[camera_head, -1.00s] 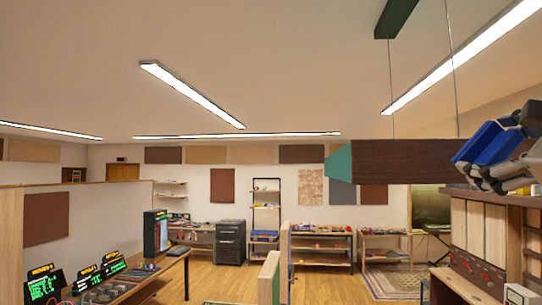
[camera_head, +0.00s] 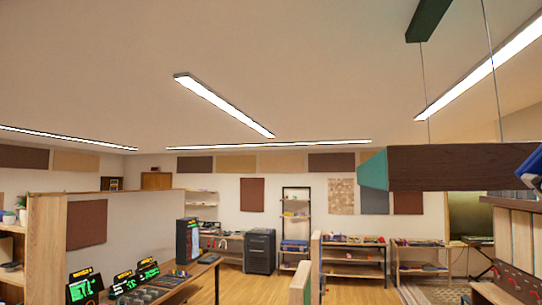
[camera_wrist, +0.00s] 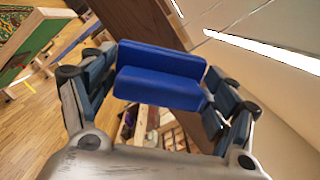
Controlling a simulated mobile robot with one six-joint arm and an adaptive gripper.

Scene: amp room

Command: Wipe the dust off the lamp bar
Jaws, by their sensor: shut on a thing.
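The lamp bar (camera_head: 450,168) is a long dark-brown wooden beam with a teal end cap, hanging level on thin wires at the right of the head view. It also crosses the wrist view diagonally (camera_wrist: 140,18) behind the held block. My gripper (camera_wrist: 160,76) is shut on a blue block (camera_wrist: 160,90), which sits crosswise between the fingers. In the head view only a sliver of the blue block (camera_head: 531,172) shows at the right edge, by the bar's right part. I cannot tell whether block and bar touch. No dust can be made out.
A dark green ceiling bracket (camera_head: 428,18) holds the wires. A wooden cabinet (camera_head: 515,240) with upright panels stands below the bar at right. A desk with lit displays (camera_head: 135,275) is at lower left. Shelves line the back wall. The air left of the bar is clear.

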